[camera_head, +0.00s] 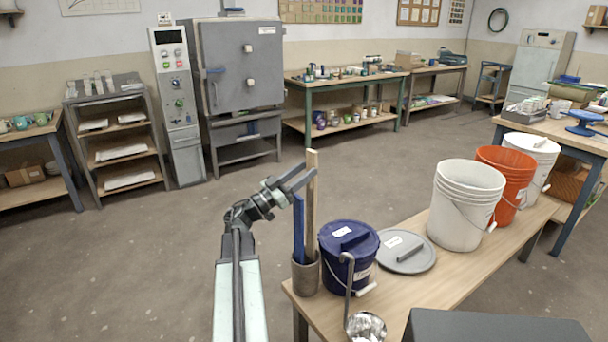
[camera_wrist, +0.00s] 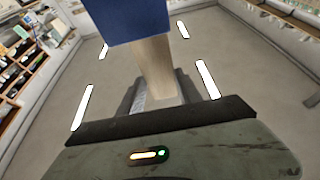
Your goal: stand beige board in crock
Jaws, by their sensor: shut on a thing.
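The beige board (camera_head: 312,205) is a tall narrow plank, standing nearly upright in the head view. My gripper (camera_head: 302,181) is shut on its upper part, and its top sticks out above the jaws. The board also shows between the jaws in the wrist view (camera_wrist: 155,72). Its lower end meets the mouth of the grey-brown crock (camera_head: 306,277) and is hidden there; I cannot tell how deep it reaches. A blue board (camera_head: 299,230) stands in the crock, left of the beige one. It covers part of the beige board in the wrist view (camera_wrist: 128,20).
The crock stands at the near left corner of a wooden bench (camera_head: 440,290). A lidded dark blue bucket (camera_head: 340,265) is close on its right, with a ladle (camera_head: 348,285) in front. A grey lid (camera_head: 405,262) and white bucket (camera_head: 462,210) stand further right. Open floor lies left.

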